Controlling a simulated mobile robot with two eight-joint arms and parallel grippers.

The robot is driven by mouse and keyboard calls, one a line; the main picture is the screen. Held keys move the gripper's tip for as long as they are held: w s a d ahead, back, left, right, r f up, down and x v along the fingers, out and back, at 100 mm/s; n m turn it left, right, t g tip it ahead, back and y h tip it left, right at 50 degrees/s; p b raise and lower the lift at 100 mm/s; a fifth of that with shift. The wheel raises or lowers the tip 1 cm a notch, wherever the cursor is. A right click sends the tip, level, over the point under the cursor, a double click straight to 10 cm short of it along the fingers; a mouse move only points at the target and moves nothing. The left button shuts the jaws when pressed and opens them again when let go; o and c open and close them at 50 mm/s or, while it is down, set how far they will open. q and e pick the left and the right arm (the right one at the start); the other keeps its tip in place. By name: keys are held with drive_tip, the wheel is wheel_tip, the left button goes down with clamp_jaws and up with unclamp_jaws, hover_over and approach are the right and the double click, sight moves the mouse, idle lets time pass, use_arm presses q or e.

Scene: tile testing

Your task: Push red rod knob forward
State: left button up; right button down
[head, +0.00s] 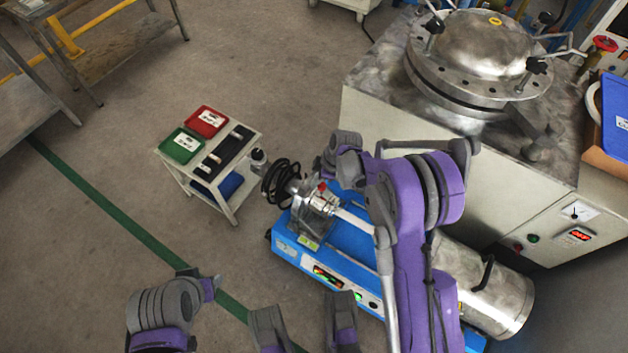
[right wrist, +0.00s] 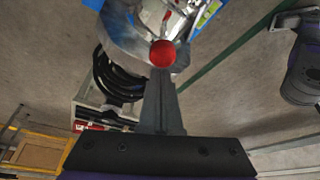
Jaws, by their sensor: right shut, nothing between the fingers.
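The red rod knob (right wrist: 162,53) is a round ball right at the tips of my right gripper (right wrist: 162,78) in the right wrist view. The fingers are shut together with nothing between them. I cannot tell whether they touch the knob. In the head view the small red knob (head: 322,186) shows on the metal fitting of the blue machine (head: 345,262). My right gripper (head: 328,165) is close above it there, partly hidden by my own wrist. Parts of my left arm show at the lower left; its finger state is unclear.
A small cart (head: 232,207) with a red tray (head: 206,122) and a green tray (head: 184,146) stands left of the machine. Black coiled cable (head: 279,182) hangs between them. A large metal vessel (head: 470,50) sits on a cabinet at right.

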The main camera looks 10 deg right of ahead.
drive_tip(key=shift+s+d, duration=0.1)
drive_tip(key=shift+s+d, duration=0.75)
drive_tip(key=shift+a, duration=0.1)
drive_tip(key=a, duration=0.1)
drive_tip(key=w+a, duration=0.1)
drive_tip(key=a+r, duration=0.1)
drive_tip(key=a, duration=0.1)
drive_tip(key=shift+w, duration=0.15)
drive_tip(key=p+v, duration=0.2)
drive_tip(key=v, duration=0.7)
drive_tip(key=shift+d+r, duration=0.25)
drive_tip(key=shift+d, duration=0.1)
